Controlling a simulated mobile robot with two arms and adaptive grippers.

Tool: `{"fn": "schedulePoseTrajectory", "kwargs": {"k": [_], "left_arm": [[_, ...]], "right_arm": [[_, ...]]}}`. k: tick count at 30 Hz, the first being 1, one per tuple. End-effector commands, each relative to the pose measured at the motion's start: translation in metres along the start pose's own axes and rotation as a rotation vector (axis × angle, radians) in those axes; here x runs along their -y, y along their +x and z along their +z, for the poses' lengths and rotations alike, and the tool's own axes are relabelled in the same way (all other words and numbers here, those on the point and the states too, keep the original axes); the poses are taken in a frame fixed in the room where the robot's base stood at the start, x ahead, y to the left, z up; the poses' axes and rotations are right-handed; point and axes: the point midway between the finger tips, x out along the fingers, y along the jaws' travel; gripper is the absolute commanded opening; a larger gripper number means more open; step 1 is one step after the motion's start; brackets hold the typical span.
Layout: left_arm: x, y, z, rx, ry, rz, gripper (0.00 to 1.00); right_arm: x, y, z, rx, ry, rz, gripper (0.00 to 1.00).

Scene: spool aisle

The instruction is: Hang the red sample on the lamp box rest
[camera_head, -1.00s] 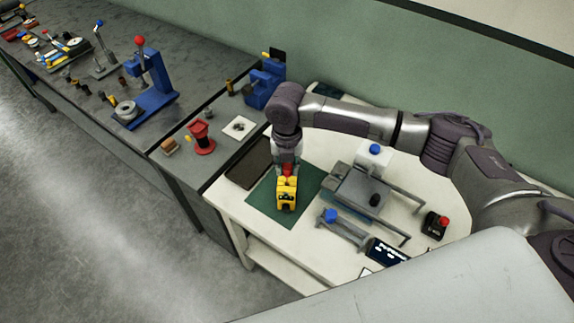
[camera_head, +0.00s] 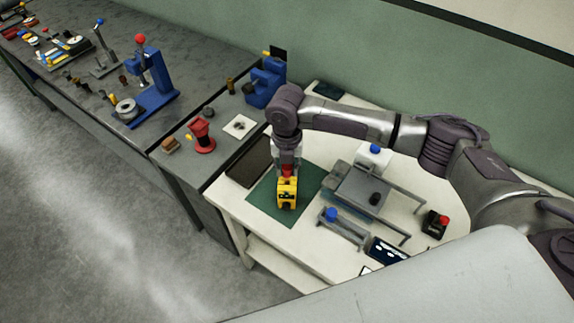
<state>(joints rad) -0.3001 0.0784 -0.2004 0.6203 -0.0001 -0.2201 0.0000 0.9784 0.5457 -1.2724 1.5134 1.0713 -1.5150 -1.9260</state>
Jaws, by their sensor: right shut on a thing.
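My right gripper (camera_head: 287,167) points down over the green mat (camera_head: 264,212) on the white table. It is shut on a red piece (camera_head: 288,172), which appears to be the red sample. A yellow block with black parts (camera_head: 286,193) shows directly below the red piece; I cannot tell whether the two are joined or only touching. The gripper hides the top of the red piece. A grey box with a flat lid and rails (camera_head: 362,188), perhaps the lamp box, stands to the right, apart from the gripper. Its rest cannot be made out for certain. My left gripper is not in view.
A rail fixture with a blue knob (camera_head: 332,215) stands in front of the grey box. A white block with a blue knob (camera_head: 373,157) is behind it. A black box with a red button (camera_head: 435,223) is at right. A dark tray (camera_head: 248,162) lies left.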

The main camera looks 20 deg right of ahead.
Motion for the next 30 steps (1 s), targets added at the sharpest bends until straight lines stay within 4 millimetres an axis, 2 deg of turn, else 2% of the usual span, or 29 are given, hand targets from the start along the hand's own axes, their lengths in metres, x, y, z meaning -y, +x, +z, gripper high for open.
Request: {"fn": "schedulePoseTrajectory", "kwargs": {"k": [30], "left_arm": [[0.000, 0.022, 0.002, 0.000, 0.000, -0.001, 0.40]], "right_arm": [[0.000, 0.042, 0.000, 0.000, 0.000, 0.000, 0.03]]}}
